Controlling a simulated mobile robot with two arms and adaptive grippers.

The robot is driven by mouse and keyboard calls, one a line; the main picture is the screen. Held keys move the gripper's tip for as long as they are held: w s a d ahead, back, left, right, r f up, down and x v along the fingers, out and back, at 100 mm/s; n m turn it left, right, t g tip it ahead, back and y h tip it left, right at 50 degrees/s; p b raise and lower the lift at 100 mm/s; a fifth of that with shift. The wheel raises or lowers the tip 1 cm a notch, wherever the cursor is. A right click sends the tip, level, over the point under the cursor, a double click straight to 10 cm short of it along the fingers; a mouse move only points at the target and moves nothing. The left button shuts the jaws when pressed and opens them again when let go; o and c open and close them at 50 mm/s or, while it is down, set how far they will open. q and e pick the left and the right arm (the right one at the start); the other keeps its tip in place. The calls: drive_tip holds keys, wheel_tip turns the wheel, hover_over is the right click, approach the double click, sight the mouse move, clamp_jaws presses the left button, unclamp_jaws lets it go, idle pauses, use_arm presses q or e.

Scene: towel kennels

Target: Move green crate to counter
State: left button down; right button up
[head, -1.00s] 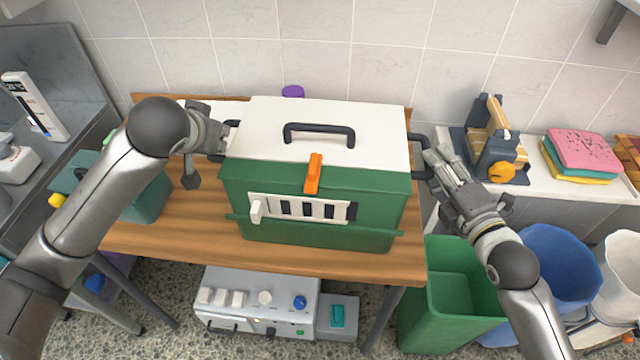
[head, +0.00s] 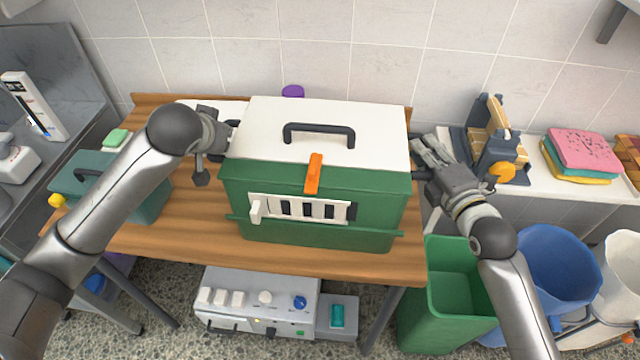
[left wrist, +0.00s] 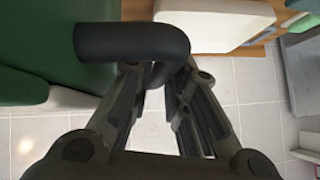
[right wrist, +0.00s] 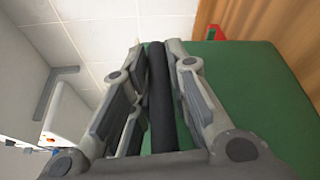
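The green crate (head: 310,195) has a white lid with a black top handle, an orange latch and a barred front opening. It sits upright on the wooden table (head: 190,225). My left gripper (head: 228,140) is at its left side, its fingers closed around the black side handle (left wrist: 130,42). My right gripper (head: 424,160) is at its right side, its fingers closed against the black right side handle (right wrist: 161,95). A white-topped counter (head: 548,174) stands to the right; a grey metal counter (head: 75,75) stands to the left.
A teal box (head: 145,200) sits left of the crate. The right counter holds a dark and yellow device (head: 493,150) and folded towels (head: 580,155). Green (head: 445,310) and blue (head: 555,270) bins stand below it. A grey machine (head: 255,300) is under the table.

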clamp_jaws()
use_arm(q)
drive_tip(key=shift+r, duration=0.2)
use_arm(e)
drive_tip(key=shift+r, duration=0.2)
use_arm(q)
drive_tip(key=shift+w+r, duration=0.1)
use_arm(e)
drive_tip(key=shift+r, duration=0.1)
